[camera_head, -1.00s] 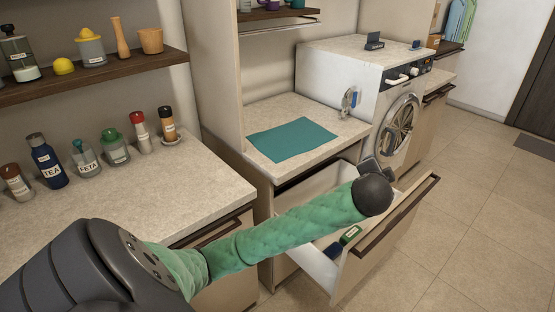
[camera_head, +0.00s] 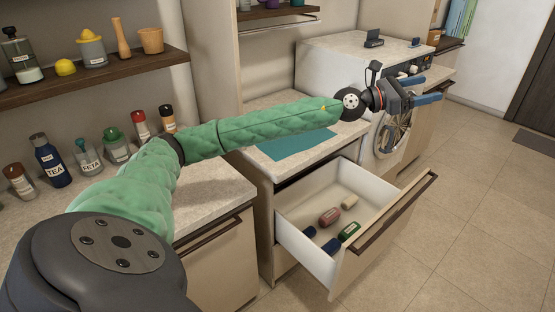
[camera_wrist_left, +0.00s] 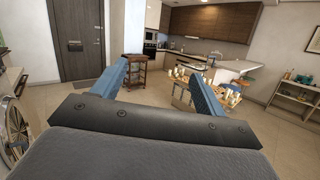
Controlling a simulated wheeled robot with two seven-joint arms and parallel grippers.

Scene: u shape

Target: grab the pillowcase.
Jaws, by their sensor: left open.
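A flat teal cloth, which looks like the pillowcase (camera_head: 290,147), lies on the low counter above the open drawer. My left forearm crosses in front of it and hides its upper left part. My left gripper (camera_head: 428,91) is beyond the cloth to the right, raised in front of the washing machine, with its blue fingers pointing right. In the left wrist view the blue fingers (camera_wrist_left: 162,85) are apart with nothing between them, facing the open room. My right gripper is not in view.
An open drawer (camera_head: 290,236) with several small bottles juts out below the cloth. The washing machine (camera_head: 320,70) stands to the right. Jars, including a blue tea jar (camera_head: 50,163), line the left counter. The floor (camera_head: 470,210) at right is clear.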

